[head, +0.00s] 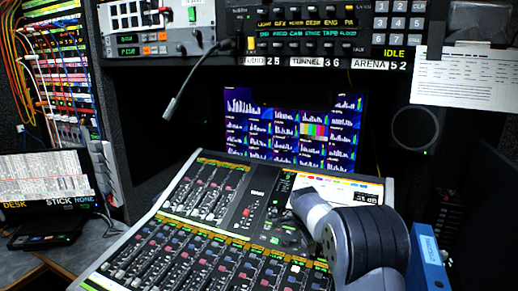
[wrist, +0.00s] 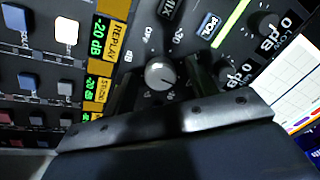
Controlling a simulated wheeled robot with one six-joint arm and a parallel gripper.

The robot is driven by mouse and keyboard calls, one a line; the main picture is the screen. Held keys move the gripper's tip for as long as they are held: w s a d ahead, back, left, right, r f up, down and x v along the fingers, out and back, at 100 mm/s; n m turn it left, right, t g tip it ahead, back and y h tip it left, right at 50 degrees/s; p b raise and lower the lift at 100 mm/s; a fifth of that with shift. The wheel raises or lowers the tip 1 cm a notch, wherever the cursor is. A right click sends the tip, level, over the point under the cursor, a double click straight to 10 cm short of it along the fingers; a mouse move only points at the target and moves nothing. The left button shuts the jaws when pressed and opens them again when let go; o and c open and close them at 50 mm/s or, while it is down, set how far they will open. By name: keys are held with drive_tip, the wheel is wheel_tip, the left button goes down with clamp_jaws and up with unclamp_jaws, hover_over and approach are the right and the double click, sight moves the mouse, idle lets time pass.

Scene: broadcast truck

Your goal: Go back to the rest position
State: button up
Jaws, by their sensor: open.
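My gripper (wrist: 165,88) is open in the wrist view, close over the mixing console. Its two dark fingers stand on either side of a round silver knob (wrist: 160,74). I see a gap at the knob, but cannot tell whether either finger touches it. In the head view my arm reaches over the right part of the console (head: 250,205), and my fingertips cannot be made out there. No marker of a rest position shows.
Screens (head: 290,130) stand behind the console. A gooseneck microphone (head: 180,90) hangs over its back left. A blue binder (head: 427,258) stands right of my arm. A desk with a paper-covered screen (head: 45,175) is at left, below patch cables (head: 30,75).

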drive_tip(key=n+p, duration=0.1)
drive_tip(key=n, duration=0.1)
drive_tip(key=n+p, duration=0.3)
drive_tip(key=p, duration=0.1)
drive_tip(key=shift+r+n, duration=0.25)
drive_tip(key=shift+n, duration=0.15)
drive_tip(key=n+p, duration=0.5)
drive_tip(key=p, duration=0.2)
drive_tip(key=shift+s+f+n+p, duration=0.1)
drive_tip(key=shift+n+p, duration=0.2)
drive_tip(key=shift+p, duration=0.1)
drive_tip(key=shift+s+a+r+b, duration=0.1)
drive_tip(key=shift+s+r+b, duration=0.1)
drive_tip(key=shift+r+b, duration=0.3)
drive_tip(key=shift+r, duration=0.1)
